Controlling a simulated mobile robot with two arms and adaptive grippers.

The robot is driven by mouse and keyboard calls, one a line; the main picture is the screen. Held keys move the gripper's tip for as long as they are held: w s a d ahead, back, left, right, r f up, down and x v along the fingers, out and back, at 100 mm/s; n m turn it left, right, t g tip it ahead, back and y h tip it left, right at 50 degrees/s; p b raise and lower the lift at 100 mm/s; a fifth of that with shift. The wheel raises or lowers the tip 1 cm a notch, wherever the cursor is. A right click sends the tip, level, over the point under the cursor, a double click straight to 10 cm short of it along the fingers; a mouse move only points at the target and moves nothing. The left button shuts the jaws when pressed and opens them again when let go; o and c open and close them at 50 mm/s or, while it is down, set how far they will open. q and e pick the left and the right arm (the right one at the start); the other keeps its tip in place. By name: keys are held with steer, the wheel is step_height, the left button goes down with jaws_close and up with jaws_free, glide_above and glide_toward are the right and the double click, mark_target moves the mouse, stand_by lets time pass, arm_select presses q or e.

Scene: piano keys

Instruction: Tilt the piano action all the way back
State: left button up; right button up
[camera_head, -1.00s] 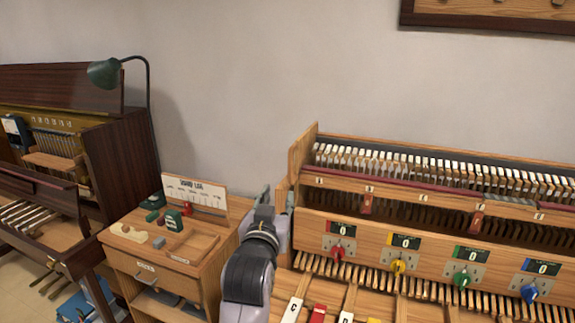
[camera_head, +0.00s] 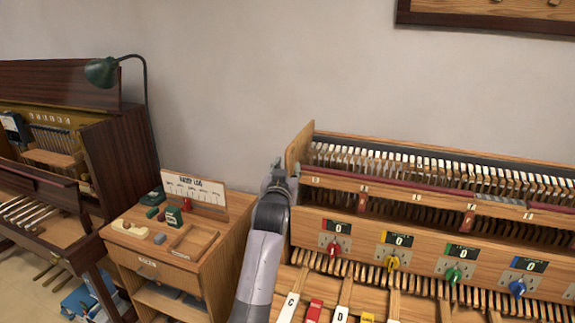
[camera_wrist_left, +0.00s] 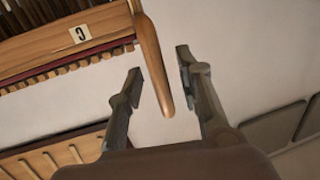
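The piano action (camera_head: 420,191) is a long wooden frame with a row of white hammers and a dark red rail, on the right of the head view. A flat wooden end board (camera_head: 298,148) rises at its left end. My left gripper (camera_head: 278,166) is up close to this board, on its left side. In the left wrist view the gripper (camera_wrist_left: 158,60) is open, with a gap between its fingers. The board's edge (camera_wrist_left: 153,62) shows between the fingers; I cannot tell whether they touch it. My right gripper is not in view.
Below the action are colored knobs (camera_head: 393,264) with displays reading 0, and lettered keys (camera_head: 289,306). A wooden cabinet (camera_head: 183,259) with small items and a chart stands left of my arm. A dark upright piano (camera_head: 122,160) with a green lamp (camera_head: 101,71) is farther left.

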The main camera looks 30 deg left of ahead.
arm_select(q)
steer(key=shift+w+a, duration=0.15)
steer(key=shift+w, duration=0.15)
jaws_close()
stand_by(0.4)
stand_by(0.4)
